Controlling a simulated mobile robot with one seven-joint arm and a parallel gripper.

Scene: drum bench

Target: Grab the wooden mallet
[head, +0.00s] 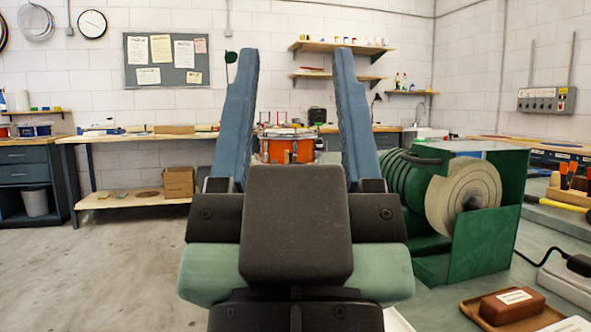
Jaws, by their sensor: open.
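My gripper (296,62) is in the middle of the head view, its two blue fingers pointing up and spread wide apart. Nothing is held between them. I cannot make out a clear wooden mallet. A tool with a yellow handle (560,206) lies on the bench at the right edge, cut off by the frame, and I cannot tell its type. My gripper is well to the left of it in the picture. The gripper body hides part of the scene behind it.
A green machine (487,258) with a pale wheel (463,200) stands close on the right. A brown block (511,306) lies on a wooden tray (475,309) at lower right. Orange-handled tools (564,176) stand behind. An orange drum (290,150) is on the far bench. The left floor is clear.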

